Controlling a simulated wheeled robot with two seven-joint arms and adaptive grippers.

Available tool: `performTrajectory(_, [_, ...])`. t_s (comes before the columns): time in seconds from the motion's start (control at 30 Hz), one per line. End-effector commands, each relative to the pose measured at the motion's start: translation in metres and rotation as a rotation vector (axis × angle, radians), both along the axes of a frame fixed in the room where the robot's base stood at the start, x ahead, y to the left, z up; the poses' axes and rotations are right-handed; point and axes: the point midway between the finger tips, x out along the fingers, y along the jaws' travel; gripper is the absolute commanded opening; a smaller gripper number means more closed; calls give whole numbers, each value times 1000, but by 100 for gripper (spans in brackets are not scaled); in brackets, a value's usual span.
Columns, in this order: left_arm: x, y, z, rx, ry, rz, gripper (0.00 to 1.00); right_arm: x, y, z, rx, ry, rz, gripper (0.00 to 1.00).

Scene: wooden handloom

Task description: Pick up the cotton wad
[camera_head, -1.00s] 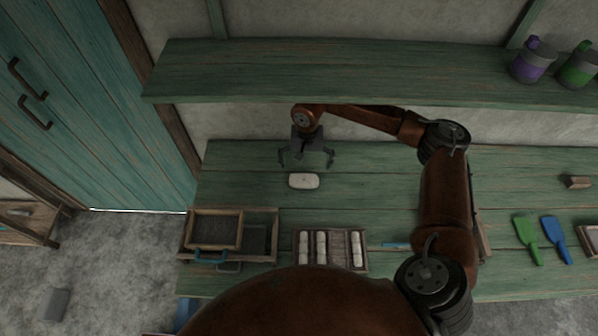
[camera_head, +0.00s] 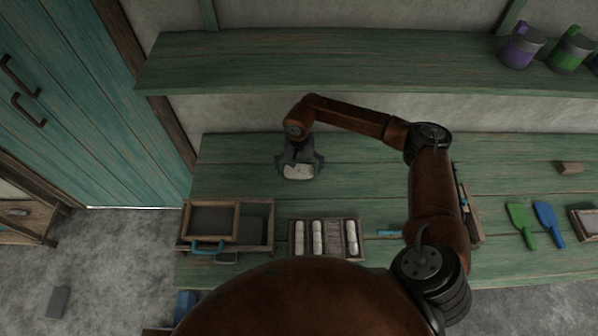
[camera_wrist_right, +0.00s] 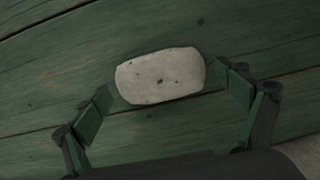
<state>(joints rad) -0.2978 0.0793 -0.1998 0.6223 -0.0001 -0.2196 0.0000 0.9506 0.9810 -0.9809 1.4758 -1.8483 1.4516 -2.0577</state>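The cotton wad (camera_head: 298,171) is a pale, rounded block with dark specks, lying on the green bench. It also shows in the right wrist view (camera_wrist_right: 160,76). My right gripper (camera_head: 299,172) is open, with one finger on each side of the wad. In the right wrist view the open gripper (camera_wrist_right: 168,97) has its left fingertip a little apart from the wad and its right fingertip close to the wad's right end; contact there is unclear. My left gripper is not in view.
A wooden tray with white rolls (camera_head: 335,222) and a wooden box with a screen (camera_head: 258,203) stand at the bench's front. A green shelf (camera_head: 330,62) overhangs the back. Green (camera_head: 519,217) and blue (camera_head: 548,217) scoops lie at right. Bench left of the wad is clear.

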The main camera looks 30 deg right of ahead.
Motion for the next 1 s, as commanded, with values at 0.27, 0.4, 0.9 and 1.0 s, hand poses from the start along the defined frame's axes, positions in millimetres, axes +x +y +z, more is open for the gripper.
performTrajectory(0.27, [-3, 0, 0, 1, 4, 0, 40, 0, 0, 0, 0, 0, 0, 70])
performTrajectory(0.4, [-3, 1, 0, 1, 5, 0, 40, 0, 0, 0, 0, 0, 0, 66])
performTrajectory(0.9, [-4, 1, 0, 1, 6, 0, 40, -3, 2, 32, 0, -3, 0, 66])
performTrajectory(1.0, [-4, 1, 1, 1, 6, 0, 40, -2, 2, 50, 0, -4, 1, 66])
